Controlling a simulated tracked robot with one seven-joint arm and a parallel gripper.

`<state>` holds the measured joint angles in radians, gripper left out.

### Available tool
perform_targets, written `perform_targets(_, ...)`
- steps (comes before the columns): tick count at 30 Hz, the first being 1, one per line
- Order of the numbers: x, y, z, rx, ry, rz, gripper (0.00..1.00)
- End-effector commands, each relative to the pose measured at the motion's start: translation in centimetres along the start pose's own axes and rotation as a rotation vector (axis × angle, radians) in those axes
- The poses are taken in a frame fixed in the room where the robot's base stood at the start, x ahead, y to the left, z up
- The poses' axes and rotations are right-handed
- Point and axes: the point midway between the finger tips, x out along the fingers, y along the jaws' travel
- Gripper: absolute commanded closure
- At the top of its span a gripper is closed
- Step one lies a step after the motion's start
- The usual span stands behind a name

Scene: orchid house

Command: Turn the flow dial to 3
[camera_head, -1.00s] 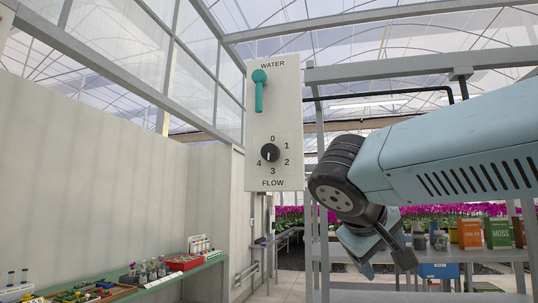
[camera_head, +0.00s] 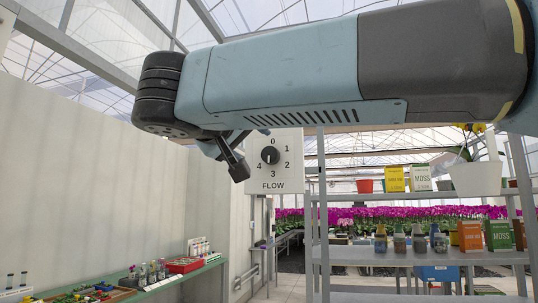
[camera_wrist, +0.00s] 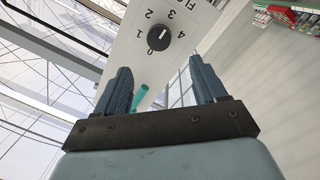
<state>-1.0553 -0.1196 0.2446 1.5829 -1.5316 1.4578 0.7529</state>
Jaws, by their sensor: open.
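The white control panel (camera_head: 290,172) hangs upright, with its black flow dial (camera_head: 270,155) ringed by the numbers 0 to 4. A pale mark on the dial seems to lie on the side of 3, but it is too small to be sure. My gripper (camera_head: 236,160) is at the panel's left edge, just left of the dial, partly hidden by my wrist. In the wrist view the dial (camera_wrist: 159,38) shows beyond the fingertips of my open, empty gripper (camera_wrist: 160,64), apart from them. My arm hides the panel's upper part in the head view.
The teal water lever (camera_wrist: 140,97) on the same panel shows between my fingers. A green bench (camera_head: 180,278) with small items stands lower left. A metal shelf (camera_head: 350,256) with bottles and cartons stands at the right.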

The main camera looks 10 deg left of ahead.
Motion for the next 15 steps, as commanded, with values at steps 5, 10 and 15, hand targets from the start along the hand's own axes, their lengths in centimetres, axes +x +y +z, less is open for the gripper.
perform_targets(5,3.2,0.0,0.1,-0.001,-0.002,0.001,0.29)
perform_targets(10,6.2,0.0,0.1,-0.002,-0.002,0.0,0.29)
perform_targets(15,8.9,0.0,0.1,-0.002,-0.003,0.001,0.29)
